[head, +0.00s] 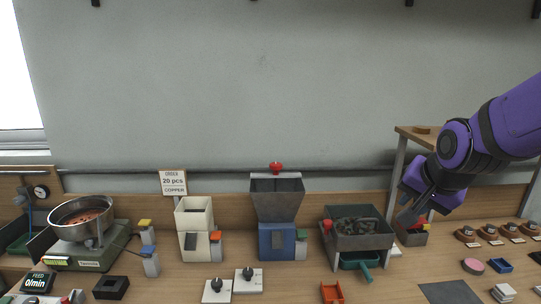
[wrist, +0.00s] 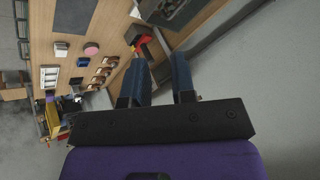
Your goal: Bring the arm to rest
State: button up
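My purple arm reaches in from the right in the head view. My gripper (head: 412,212) points down and to the left, in front of or above a small dark bin (head: 412,239) with red and yellow pieces, right of the grey tray of dark pieces (head: 358,226). In the wrist view my gripper (wrist: 160,62) shows two blue-grey fingers standing apart, with nothing seen between them. The bin's red and yellow pieces (wrist: 143,42) show just beyond the fingertips. I cannot tell the exact distance to them.
A wooden shelf (head: 408,137) stands behind my gripper. Along the bench are a steel bowl feeder (head: 82,217), a cream hopper (head: 194,216), a blue hopper unit (head: 277,240) and brown round items (head: 487,231) at right.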

jog(key=s+d+r+n, duration=0.1)
jog(key=s+r+n, duration=0.2)
jog(key=s, duration=0.5)
jog(key=s+d+r+n+g, duration=0.1)
jog(key=s+r+n, duration=0.3)
jog(key=s, duration=0.5)
jog(key=shift+r+n+g, duration=0.15)
jog(key=shift+n+g, duration=0.15)
jog(key=shift+n, duration=0.1)
jog(key=shift+w, duration=0.1)
